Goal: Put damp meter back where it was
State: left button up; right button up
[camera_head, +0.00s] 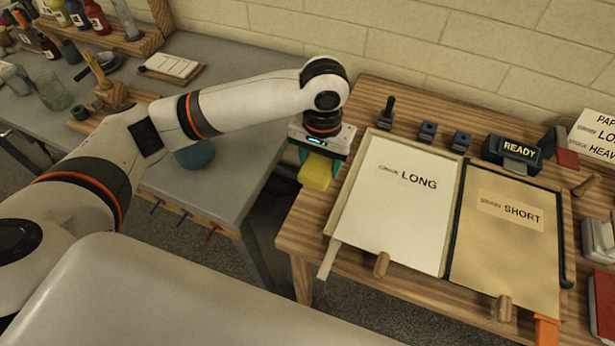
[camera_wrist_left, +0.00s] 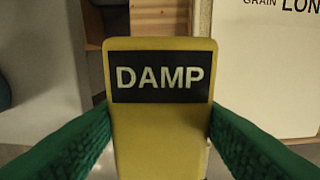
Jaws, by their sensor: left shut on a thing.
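The damp meter (camera_head: 317,171) is a yellow block held in my left gripper (camera_head: 319,166). In the left wrist view the damp meter (camera_wrist_left: 160,125) fills the middle, with a black label reading DAMP facing the camera. The green fingers of my left gripper (camera_wrist_left: 160,135) press on its two sides. In the head view the gripper points down at the left edge of the wooden table, beside the tray marked LONG. The meter's lower end is out of frame in the wrist view. My right gripper is not in view.
The LONG tray (camera_head: 335,222) and the SHORT tray (camera_head: 454,226) lie side by side on the wooden table (camera_head: 300,235). A READY block (camera_head: 512,152) and small dark blue blocks (camera_head: 460,140) stand behind them. A gap separates this table from the grey table (camera_head: 225,190) on the left.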

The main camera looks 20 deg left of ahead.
pick_arm(q)
send_over(317, 197)
notch_tip(317, 197, down, 6)
jog(key=shift+r+p, duration=0.15)
jog(key=shift+p, duration=0.15)
jog(key=shift+f, duration=2.15)
jog(key=shift+f, duration=0.15)
jog(key=o, duration=0.6)
jog(key=shift+w, duration=0.1)
notch_tip(317, 197, up, 12)
jog(key=shift+r+b, duration=0.15)
jog(key=shift+b, duration=0.25)
